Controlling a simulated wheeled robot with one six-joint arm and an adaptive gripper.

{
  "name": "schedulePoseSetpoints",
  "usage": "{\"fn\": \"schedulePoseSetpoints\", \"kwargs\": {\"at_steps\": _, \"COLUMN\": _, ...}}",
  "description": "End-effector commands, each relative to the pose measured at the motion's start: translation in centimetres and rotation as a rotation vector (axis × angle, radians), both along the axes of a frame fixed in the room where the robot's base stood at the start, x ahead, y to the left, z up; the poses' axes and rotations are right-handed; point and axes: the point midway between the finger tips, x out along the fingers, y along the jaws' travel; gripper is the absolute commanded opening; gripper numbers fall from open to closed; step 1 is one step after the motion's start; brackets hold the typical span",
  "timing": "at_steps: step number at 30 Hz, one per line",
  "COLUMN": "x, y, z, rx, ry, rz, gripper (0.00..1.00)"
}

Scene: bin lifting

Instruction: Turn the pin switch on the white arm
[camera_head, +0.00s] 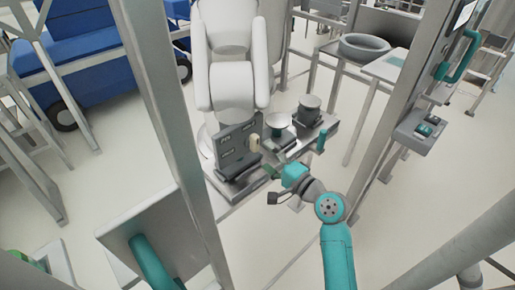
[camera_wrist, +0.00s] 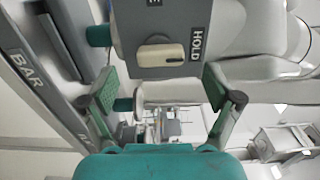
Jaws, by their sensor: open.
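The pin switch is a beige rounded knob (camera_wrist: 160,54) on a grey panel (camera_wrist: 180,16) marked HOLD in the wrist view. It lies crosswise there, its pointer end toward the HOLD label. In the head view the knob (camera_head: 255,143) sits on the right side of an upright grey panel (camera_head: 236,146), in front of the white arm (camera_head: 232,80). My gripper (camera_wrist: 161,88) is open and empty, with one green pad on each side below the knob in the picture, apart from it. In the head view my gripper (camera_head: 272,175) is just below and right of the knob.
A bench (camera_head: 222,188) carries the panel and round grey fixtures (camera_head: 307,112). Grey frame posts (camera_head: 165,110) rise left and right of my arm. A label reading BAR (camera_wrist: 28,75) shows at left in the wrist view.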

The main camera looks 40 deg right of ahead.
Motion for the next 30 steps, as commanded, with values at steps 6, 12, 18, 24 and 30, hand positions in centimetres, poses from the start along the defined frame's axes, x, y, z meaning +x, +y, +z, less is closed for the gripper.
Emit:
{"fn": "schedulePoseSetpoints", "kwargs": {"at_steps": 6, "x": -3.9, "y": -0.2, "z": -0.1, "rx": 0.001, "ry": 0.001, "rz": -0.005, "gripper": 0.9}}
{"fn": "schedulePoseSetpoints", "kwargs": {"at_steps": 12, "x": -5.4, "y": -0.1, "z": 0.0, "rx": 0.0, "ry": 0.0, "rz": -0.002, "gripper": 0.9}}
{"fn": "schedulePoseSetpoints", "kwargs": {"at_steps": 18, "x": -5.7, "y": 0.0, "z": 0.0, "rx": 0.0, "ry": 0.0, "rz": 0.0, "gripper": 0.9}}
{"fn": "schedulePoseSetpoints", "kwargs": {"at_steps": 24, "x": -5.7, "y": 0.0, "z": 0.0, "rx": 0.0, "ry": 0.0, "rz": 0.0, "gripper": 0.9}}
{"fn": "schedulePoseSetpoints", "kwargs": {"at_steps": 30, "x": -5.7, "y": 0.0, "z": 0.0, "rx": 0.0, "ry": 0.0, "rz": 0.0, "gripper": 0.9}}
